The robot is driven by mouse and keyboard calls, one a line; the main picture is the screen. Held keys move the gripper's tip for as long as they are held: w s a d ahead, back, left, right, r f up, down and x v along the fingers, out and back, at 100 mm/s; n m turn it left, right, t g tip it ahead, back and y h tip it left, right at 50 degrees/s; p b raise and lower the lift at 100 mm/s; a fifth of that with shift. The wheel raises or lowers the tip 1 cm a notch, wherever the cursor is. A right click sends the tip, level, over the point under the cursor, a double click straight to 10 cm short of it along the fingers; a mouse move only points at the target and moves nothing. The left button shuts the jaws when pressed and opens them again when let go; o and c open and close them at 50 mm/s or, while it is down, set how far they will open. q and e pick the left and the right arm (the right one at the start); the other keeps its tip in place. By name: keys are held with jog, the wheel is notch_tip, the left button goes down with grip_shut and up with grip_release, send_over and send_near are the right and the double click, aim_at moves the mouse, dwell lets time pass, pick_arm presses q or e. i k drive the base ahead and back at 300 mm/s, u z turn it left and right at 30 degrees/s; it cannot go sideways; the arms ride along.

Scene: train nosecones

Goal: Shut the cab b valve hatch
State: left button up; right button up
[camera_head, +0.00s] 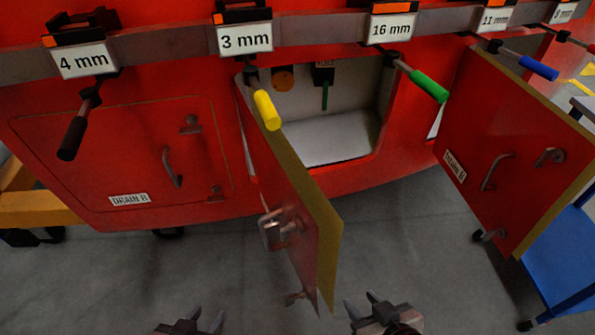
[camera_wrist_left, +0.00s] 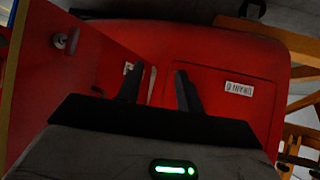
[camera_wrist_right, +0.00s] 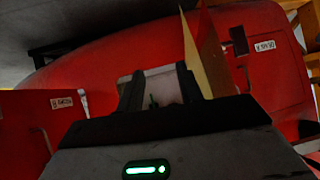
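A red hatch door (camera_head: 290,215) with a yellow edge stands open in the middle of the head view, swung out from the left side of a pale compartment (camera_head: 340,140) that has a green lever inside. The door is nearly edge-on and its label is hidden, so I cannot read its name. A latch handle shows on its face. It also shows in the left wrist view (camera_wrist_left: 85,65) and the right wrist view (camera_wrist_right: 207,55). My left gripper (camera_head: 208,312) is open and empty, left of the door's lower end. My right gripper (camera_head: 359,298) is open and empty, just right of it.
A closed hatch (camera_head: 130,150) labelled DRAIN B is at the left. Another red door (camera_head: 510,150) stands open at the right, beside a blue cart (camera_head: 560,260). Several labelled tools hang from a rail (camera_head: 190,40) above, including a yellow-handled one (camera_head: 266,110) near the middle door's top.

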aim_at(288, 190)
jog(key=i, duration=0.2)
jog(key=k, duration=0.5)
jog(key=z, duration=2.35)
jog(key=k, duration=0.95)
jog(key=u, duration=1.15)
jog(key=i, duration=0.55)
jog(key=u, duration=0.05)
